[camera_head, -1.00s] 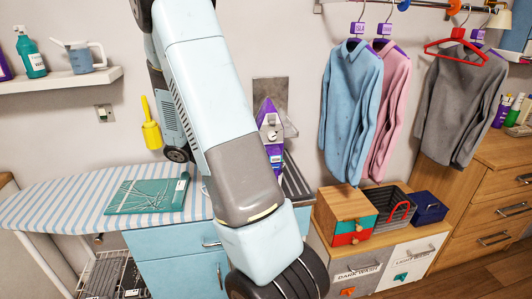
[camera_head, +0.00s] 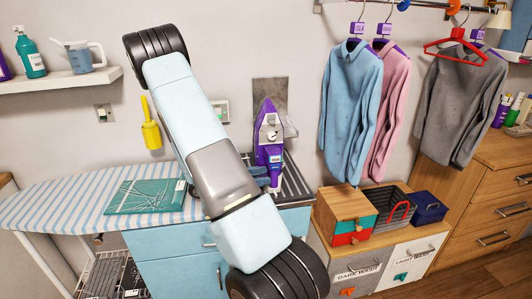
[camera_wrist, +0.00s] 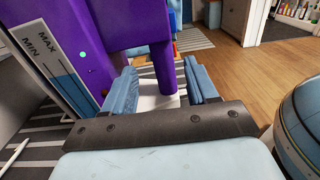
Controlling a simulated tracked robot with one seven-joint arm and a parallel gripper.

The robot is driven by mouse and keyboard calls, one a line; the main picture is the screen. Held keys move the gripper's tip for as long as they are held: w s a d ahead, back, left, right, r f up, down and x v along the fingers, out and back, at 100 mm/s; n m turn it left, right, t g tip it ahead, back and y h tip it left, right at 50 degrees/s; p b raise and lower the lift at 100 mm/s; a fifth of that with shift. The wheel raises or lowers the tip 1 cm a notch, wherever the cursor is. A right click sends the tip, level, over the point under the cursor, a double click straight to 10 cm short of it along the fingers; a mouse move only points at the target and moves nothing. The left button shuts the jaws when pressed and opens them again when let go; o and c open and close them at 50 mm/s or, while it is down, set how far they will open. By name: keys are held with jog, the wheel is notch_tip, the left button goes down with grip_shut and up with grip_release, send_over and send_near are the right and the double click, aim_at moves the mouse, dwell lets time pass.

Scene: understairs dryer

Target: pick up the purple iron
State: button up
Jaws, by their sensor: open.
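The purple iron (camera_head: 269,150) stands upright on its heel on a striped rest at the right end of the ironing board, in front of a grey metal wall plate. In the wrist view its purple body (camera_wrist: 115,30) fills the upper left, with a water gauge marked MAX and MIN. My gripper (camera_wrist: 160,82) is open, with its two blue fingers on either side of a purple upright part of the iron, the handle by its look. In the head view my gripper (camera_head: 268,178) is partly hidden by my arm at the iron's lower left. I cannot tell whether the fingers touch it.
A teal board (camera_head: 147,196) with thin strands lies on the striped ironing board (camera_head: 60,207). A wooden box (camera_head: 345,214) and a dark basket (camera_head: 388,203) stand right of the iron. Shirts (camera_head: 350,110) hang at the right. A yellow bottle (camera_head: 151,132) hangs on the wall.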

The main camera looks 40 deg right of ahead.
aim_at(274, 174)
jog(key=shift+x, duration=2.35)
jog(key=shift+s, duration=0.1)
jog(key=shift+a, duration=0.1)
jog(key=shift+r, duration=0.1)
grip_shut()
